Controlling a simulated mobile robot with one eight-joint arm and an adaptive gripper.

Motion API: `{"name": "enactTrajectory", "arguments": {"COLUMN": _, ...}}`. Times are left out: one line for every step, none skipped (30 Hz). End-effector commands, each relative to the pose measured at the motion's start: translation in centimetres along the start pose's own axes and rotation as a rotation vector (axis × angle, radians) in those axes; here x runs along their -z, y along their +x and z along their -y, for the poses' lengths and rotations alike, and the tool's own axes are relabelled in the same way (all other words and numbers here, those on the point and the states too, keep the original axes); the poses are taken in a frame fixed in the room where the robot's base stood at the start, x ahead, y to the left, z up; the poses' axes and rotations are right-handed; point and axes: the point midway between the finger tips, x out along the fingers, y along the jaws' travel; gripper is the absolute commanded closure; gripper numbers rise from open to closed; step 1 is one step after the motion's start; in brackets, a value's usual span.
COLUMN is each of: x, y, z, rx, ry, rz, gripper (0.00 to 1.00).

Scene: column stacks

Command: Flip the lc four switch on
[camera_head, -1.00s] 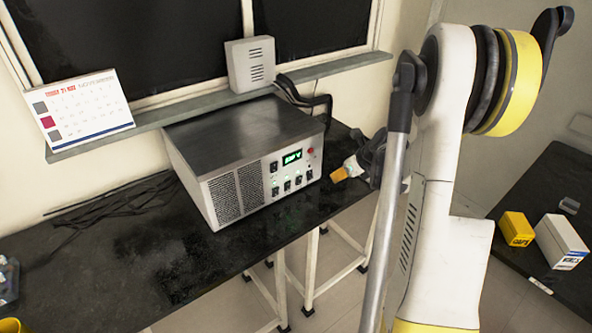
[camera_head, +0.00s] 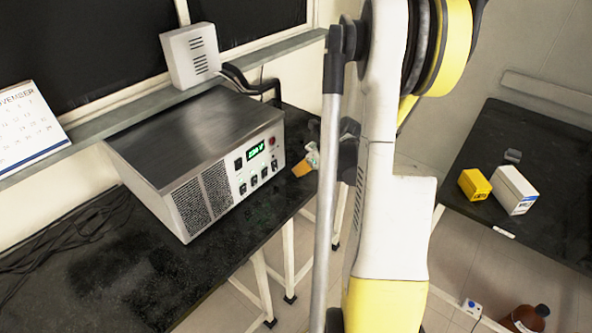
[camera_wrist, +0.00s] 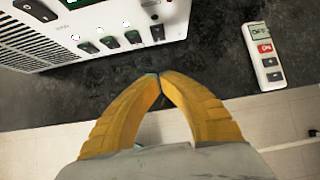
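A grey metal power supply box (camera_head: 205,140) stands on the black bench, with a lit green display and a row of small dark switches (camera_head: 265,174) on its white front panel. The wrist view shows several of these switches, the rightmost (camera_wrist: 157,32) a little above and left of my fingertips. Their labels are too small to read, so I cannot tell which is lc four. My gripper (camera_wrist: 160,76) has its yellow fingertips together with nothing visible between them. In the head view my gripper (camera_head: 303,168) is just right of the panel, apart from it.
A white strip with a red ON label (camera_wrist: 265,55) lies on the bench right of my gripper. A white vented box (camera_head: 190,55) sits on the sill above. Black cables (camera_head: 250,82) run behind the supply. A second table (camera_head: 540,150) at right holds yellow and white boxes.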

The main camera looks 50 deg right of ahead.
Motion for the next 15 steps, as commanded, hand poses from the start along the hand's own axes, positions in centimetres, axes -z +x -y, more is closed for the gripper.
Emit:
{"name": "enactTrajectory", "arguments": {"x": 0.2, "y": 1.4, "z": 0.0, "rx": -0.001, "ry": -0.001, "rz": 0.000, "gripper": 1.00}}
{"name": "enactTrajectory", "arguments": {"x": 0.2, "y": 2.0, "z": 0.0, "rx": -0.002, "ry": -0.001, "rz": -0.001, "gripper": 1.00}}
{"name": "enactTrajectory", "arguments": {"x": 0.2, "y": 3.0, "z": -0.1, "rx": -0.002, "ry": -0.002, "rz": 0.000, "gripper": 1.00}}
{"name": "enactTrajectory", "arguments": {"x": 0.2, "y": 3.6, "z": 0.0, "rx": -0.002, "ry": -0.002, "rz": 0.000, "gripper": 1.00}}
{"name": "enactTrajectory", "arguments": {"x": 0.2, "y": 4.3, "z": 0.0, "rx": -0.001, "ry": -0.002, "rz": 0.000, "gripper": 1.00}}
{"name": "enactTrajectory", "arguments": {"x": 0.2, "y": 5.2, "z": 0.0, "rx": -0.001, "ry": -0.001, "rz": 0.000, "gripper": 1.00}}
{"name": "enactTrajectory", "arguments": {"x": 0.2, "y": 5.8, "z": -0.1, "rx": -0.002, "ry": -0.001, "rz": 0.001, "gripper": 1.00}}
{"name": "enactTrajectory", "arguments": {"x": 0.2, "y": 6.5, "z": -0.1, "rx": -0.002, "ry": -0.002, "rz": 0.000, "gripper": 1.00}}
{"name": "enactTrajectory", "arguments": {"x": 0.2, "y": 7.2, "z": 0.0, "rx": -0.002, "ry": -0.001, "rz": 0.000, "gripper": 1.00}}
{"name": "enactTrajectory", "arguments": {"x": 0.2, "y": 7.8, "z": 0.0, "rx": -0.002, "ry": -0.001, "rz": 0.000, "gripper": 1.00}}
{"name": "enactTrajectory", "arguments": {"x": 0.0, "y": 8.2, "z": -0.1, "rx": -0.002, "ry": -0.001, "rz": 0.000, "gripper": 1.00}}
{"name": "enactTrajectory", "arguments": {"x": -0.6, "y": 8.6, "z": -0.1, "rx": -0.002, "ry": -0.002, "rz": 0.000, "gripper": 1.00}}
{"name": "enactTrajectory", "arguments": {"x": -1.0, "y": 8.9, "z": -0.1, "rx": -0.001, "ry": -0.002, "rz": 0.000, "gripper": 1.00}}
{"name": "enactTrajectory", "arguments": {"x": -1.3, "y": 9.2, "z": -0.1, "rx": -0.001, "ry": -0.002, "rz": 0.000, "gripper": 1.00}}
{"name": "enactTrajectory", "arguments": {"x": -1.6, "y": 9.5, "z": -0.1, "rx": -0.001, "ry": -0.001, "rz": 0.000, "gripper": 1.00}}
